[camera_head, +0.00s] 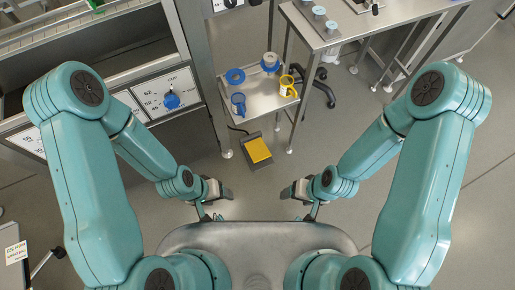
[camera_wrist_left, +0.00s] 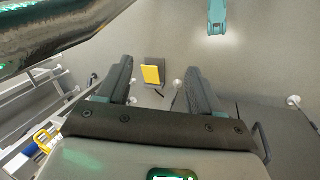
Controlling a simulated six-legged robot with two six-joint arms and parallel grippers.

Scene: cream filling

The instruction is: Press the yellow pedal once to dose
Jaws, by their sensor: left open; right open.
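The yellow pedal (camera_head: 257,150) sits in a dark housing on the floor, in front of a small steel table in the head view. It also shows between my fingers in the left wrist view (camera_wrist_left: 151,75), at a distance beyond them. My left gripper (camera_head: 219,192) is open and empty, nearer to me than the pedal and to its left. Its two dark fingers stand apart in the left wrist view (camera_wrist_left: 158,85). My right gripper (camera_head: 294,192) is open and empty, nearer to me and to the pedal's right. Neither gripper touches the pedal.
The small steel table (camera_head: 262,103) holds a blue cup (camera_head: 238,104), a blue ring (camera_head: 235,76) and a yellow cup (camera_head: 287,85). A machine with a blue knob (camera_head: 171,100) stands at the left. Floor around the pedal's front is clear.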

